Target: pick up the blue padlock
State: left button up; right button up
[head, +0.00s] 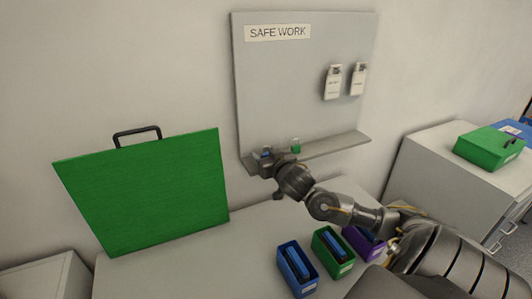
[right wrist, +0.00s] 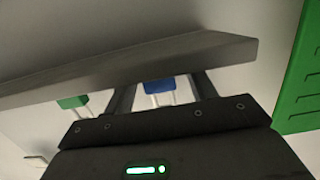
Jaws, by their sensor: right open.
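The blue padlock (right wrist: 158,87) hangs at the board's ledge in the right wrist view, its pale shackle showing. Only a small blue patch of the padlock (head: 266,152) shows in the head view, mostly hidden by my gripper. My right gripper (head: 264,157) is at the left part of the ledge. In the right wrist view the right gripper (right wrist: 163,86) is open, with one finger on each side of the blue padlock. I cannot tell whether the fingers touch it. My left gripper is not in view.
A green padlock (head: 296,146) is beside the blue one at the ledge (head: 335,145). White tags (head: 333,82) hang on the SAFE WORK board (head: 290,65). A large green panel (head: 145,190) stands left. Blue (head: 297,269), green (head: 333,252) and purple (head: 362,243) boxes stand below my arm.

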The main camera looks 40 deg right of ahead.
jog(key=c, duration=1.1)
